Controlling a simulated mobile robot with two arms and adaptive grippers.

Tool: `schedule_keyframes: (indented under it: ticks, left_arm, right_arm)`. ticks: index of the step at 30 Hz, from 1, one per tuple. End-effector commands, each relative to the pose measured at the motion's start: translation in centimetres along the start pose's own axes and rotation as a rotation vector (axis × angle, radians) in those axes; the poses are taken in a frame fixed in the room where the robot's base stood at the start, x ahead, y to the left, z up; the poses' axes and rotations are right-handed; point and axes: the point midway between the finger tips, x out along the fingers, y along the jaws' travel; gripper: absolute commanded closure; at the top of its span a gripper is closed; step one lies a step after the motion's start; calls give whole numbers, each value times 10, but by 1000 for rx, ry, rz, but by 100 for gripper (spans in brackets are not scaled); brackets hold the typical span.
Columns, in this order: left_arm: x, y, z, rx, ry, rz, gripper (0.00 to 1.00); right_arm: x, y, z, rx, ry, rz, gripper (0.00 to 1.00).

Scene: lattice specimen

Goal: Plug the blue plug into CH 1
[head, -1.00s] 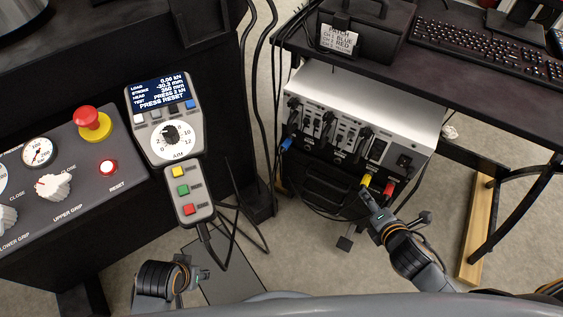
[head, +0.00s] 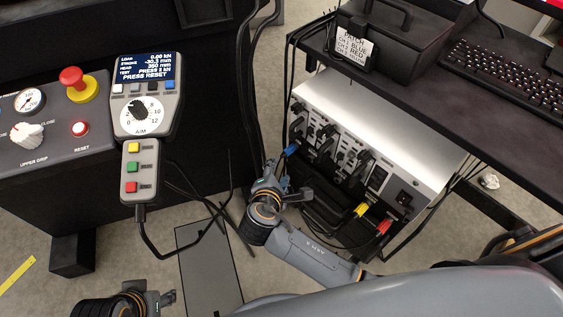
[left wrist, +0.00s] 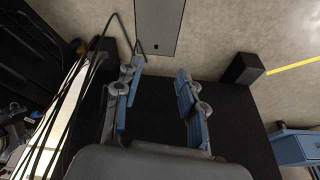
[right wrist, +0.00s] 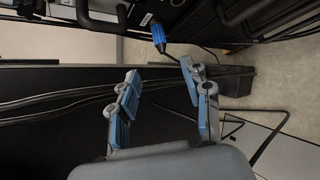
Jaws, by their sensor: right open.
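The blue plug (head: 291,150) hangs at the left front edge of the grey-topped unit (head: 385,128). It also shows in the right wrist view (right wrist: 158,36), beyond my open fingers and close to the right one. My right gripper (head: 272,174) is open and empty, just below and left of the blue plug; the fingers show apart in its wrist view (right wrist: 160,95). Which socket on the unit is CH 1 is too small to read. My left gripper (head: 166,298) is at the lower left, and its wrist view (left wrist: 160,95) shows it open and empty.
A yellow plug (head: 361,210) and a red plug (head: 384,227) hang at the unit's lower front. Several black connectors sit on the unit's face. A patch label card (head: 354,48) stands above. Loose black cables run left of the unit. A pendant (head: 146,110) stands left.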

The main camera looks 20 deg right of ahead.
Motion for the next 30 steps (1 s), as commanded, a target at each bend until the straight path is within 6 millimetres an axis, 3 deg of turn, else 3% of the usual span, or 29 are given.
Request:
schedule_keyframes:
  ticks: [4, 13, 21, 30]
  left_arm:
    - [12, 3, -22, 4, 107, 5, 60]
    - [8, 11, -82, 12, 384, 20, 60]
    - [-8, 18, -131, 16, 632, 34, 60]
    - [-25, 22, -158, 18, 787, 44, 60]
  right_arm:
    - [32, -2, 0, -2, -3, 1, 52]
    - [64, -1, 0, -2, -1, 1, 52]
    - [92, -2, 0, -2, 0, 0, 52]
    - [108, -1, 0, -2, 1, 1, 52]
